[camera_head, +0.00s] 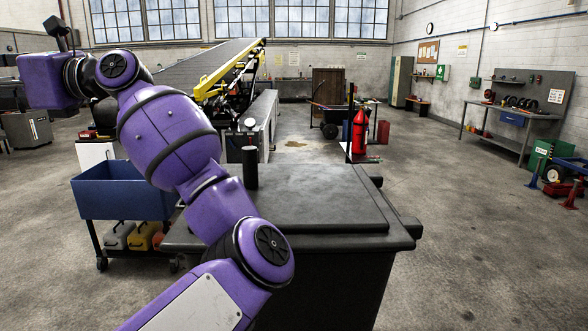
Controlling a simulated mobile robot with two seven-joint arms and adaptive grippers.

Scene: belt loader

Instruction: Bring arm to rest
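My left arm is purple with dark joints and fills the left of the head view. It rises from the bottom edge and bends up to the upper left. A dark part at its far end (58,32) looks like my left gripper, raised high near the top left corner. It is small and its fingers cannot be made out, so open or shut does not show. Nothing can be seen held there. My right arm and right gripper are not in view.
A blue bin cart (122,192) stands close behind the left arm. The belt loader (222,75) with yellow rails is beyond it. A red fire extinguisher (359,130) stands at centre right, and a workbench (497,132) lines the right wall. The right floor is largely clear.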

